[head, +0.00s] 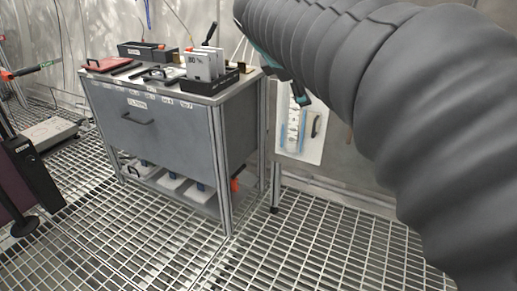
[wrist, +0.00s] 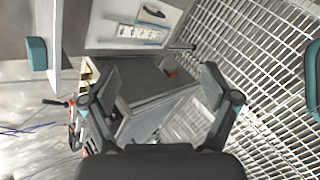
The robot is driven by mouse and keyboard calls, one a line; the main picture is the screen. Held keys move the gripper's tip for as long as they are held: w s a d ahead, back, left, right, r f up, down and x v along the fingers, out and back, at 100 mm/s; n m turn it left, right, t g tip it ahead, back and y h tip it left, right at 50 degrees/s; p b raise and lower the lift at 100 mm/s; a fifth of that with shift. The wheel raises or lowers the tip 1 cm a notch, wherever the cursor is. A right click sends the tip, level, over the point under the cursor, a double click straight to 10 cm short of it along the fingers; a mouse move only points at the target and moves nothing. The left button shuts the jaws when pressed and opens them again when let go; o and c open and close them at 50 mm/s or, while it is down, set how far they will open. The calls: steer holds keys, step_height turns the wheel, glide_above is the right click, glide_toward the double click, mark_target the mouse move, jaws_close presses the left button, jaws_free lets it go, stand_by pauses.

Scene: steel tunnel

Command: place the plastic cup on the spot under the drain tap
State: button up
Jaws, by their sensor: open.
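My gripper (wrist: 159,77) is open and empty in the wrist view, its two dark fingers spread wide in front of the grey cabinet. In the head view my grey ribbed arm hides most of it. I cannot make out a plastic cup in either view. No drain tap or spot can be told for certain. Under the grey cabinet (head: 165,140), several white containers (head: 172,181) with small blue parts above them sit on a low shelf, too small to make out clearly.
The cabinet top holds a red flat item (head: 106,65), a black box (head: 140,50) and white upright binders (head: 202,64). A white board (head: 303,137) hangs on the wall to the right. A dark post (head: 35,172) stands at left. The grating floor (head: 310,240) in front is clear.

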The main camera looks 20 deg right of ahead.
steer(key=s+a+f+m+y, duration=0.3)
steer(key=s+a+f+m, duration=0.3)
steer(key=f, duration=0.5)
steer(key=s+a+f+m+y, duration=0.4)
steer(key=s+a+f+m, duration=0.3)
steer(key=s+a+f, duration=0.2)
steer(key=shift+s+f+m+y, duration=0.3)
steer(key=shift+s+f, duration=0.55)
steer(key=shift+s, duration=0.3)
